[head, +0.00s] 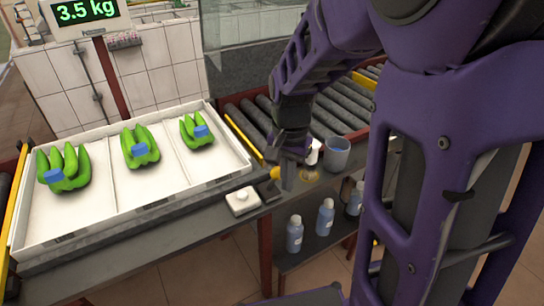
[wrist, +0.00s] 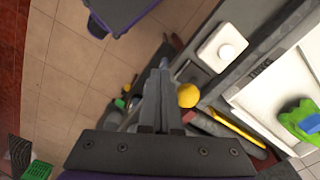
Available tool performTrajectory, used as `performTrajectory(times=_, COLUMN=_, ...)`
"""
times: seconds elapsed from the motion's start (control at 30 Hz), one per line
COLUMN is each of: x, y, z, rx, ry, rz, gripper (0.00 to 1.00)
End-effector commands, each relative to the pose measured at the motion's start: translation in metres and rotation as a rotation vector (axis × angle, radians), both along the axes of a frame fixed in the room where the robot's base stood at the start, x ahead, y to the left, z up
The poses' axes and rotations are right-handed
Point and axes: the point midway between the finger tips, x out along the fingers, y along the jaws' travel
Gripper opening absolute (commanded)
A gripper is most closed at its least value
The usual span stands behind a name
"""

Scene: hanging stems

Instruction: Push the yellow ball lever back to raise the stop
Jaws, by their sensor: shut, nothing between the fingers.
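The yellow ball (wrist: 188,95) of the lever shows in the wrist view just right of my gripper's fingers (wrist: 161,68). I cannot tell whether a finger touches the ball. The lever's rod is mostly hidden, and I cannot make out the stop clearly.
A white box with a round button (head: 243,200) sits left of the lever. A tray (head: 234,150) with three green banana bunches lies farther left. Rollers (head: 335,112) run behind. A grey cup (head: 337,153) stands right. Bottles (head: 295,233) stand on a lower shelf.

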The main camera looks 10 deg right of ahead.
Motion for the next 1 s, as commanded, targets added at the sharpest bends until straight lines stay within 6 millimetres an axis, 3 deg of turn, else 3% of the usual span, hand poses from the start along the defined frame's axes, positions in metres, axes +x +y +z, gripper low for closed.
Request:
performTrajectory(times=0.7, x=0.000, y=0.000, z=-0.029, rx=0.000, ry=0.000, rz=0.000, gripper=0.00)
performTrajectory(times=1.0, x=0.000, y=0.000, z=-0.030, rx=0.000, ry=0.000, rz=0.000, gripper=0.00)
